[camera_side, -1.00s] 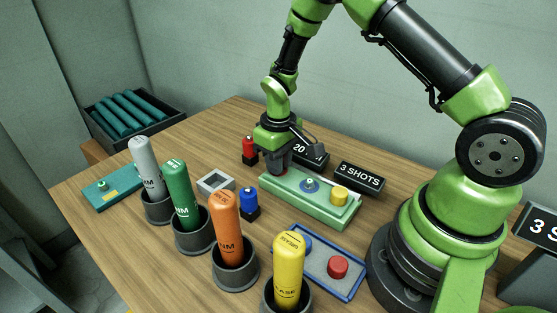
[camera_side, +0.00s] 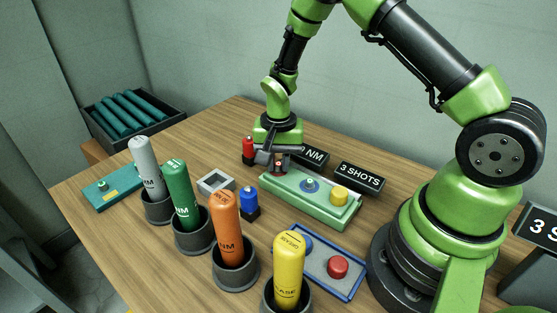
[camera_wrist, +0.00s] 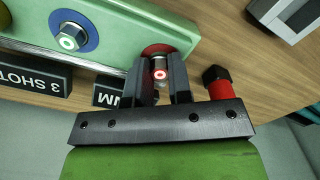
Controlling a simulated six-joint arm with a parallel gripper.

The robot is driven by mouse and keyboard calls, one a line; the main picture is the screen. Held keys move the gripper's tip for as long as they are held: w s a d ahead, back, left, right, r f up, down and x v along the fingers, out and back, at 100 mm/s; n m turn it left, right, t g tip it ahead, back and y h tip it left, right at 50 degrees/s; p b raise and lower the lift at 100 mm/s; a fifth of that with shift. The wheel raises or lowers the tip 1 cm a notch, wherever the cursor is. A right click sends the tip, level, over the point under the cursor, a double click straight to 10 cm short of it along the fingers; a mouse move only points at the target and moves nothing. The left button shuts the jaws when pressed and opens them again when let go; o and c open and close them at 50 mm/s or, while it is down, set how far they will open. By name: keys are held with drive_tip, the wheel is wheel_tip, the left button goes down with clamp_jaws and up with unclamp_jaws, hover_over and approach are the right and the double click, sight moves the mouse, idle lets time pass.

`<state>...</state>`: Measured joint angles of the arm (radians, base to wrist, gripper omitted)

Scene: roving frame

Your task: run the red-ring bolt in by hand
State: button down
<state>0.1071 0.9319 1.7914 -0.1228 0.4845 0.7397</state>
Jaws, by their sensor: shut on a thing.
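The red-ring bolt (camera_wrist: 159,73) stands at one end of the green fixture block (camera_side: 320,208), inside a red ring on its top. My gripper (camera_wrist: 160,85) is shut on this bolt, one dark finger on each side of it in the wrist view. In the side view my gripper (camera_side: 279,165) is low over the left end of the block, and the bolt is mostly hidden by the fingers. How deep the bolt sits cannot be told. A blue-ring position (camera_wrist: 73,35) with a bolt is at the block's middle, and a yellow cap (camera_side: 339,196) stands at its right end.
A red socket piece (camera_wrist: 220,85) stands close beside my gripper. A 3 SHOTS sign (camera_side: 359,177) and an NM sign (camera_side: 313,154) stand behind the block. A blue socket piece (camera_side: 249,202), a grey square frame (camera_side: 215,183) and several coloured tools in cups stand in front.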

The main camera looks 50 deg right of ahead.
sight(278, 165)
drive_tip(key=m, duration=1.2)
drive_tip(key=shift+m, duration=0.4)
drive_tip(key=m, duration=1.1)
drive_tip(key=shift+m, duration=0.4)
drive_tip(key=c, duration=1)
unclamp_jaws()
drive_tip(key=shift+c, duration=0.2)
wheel_tip(278, 165, up, 10)
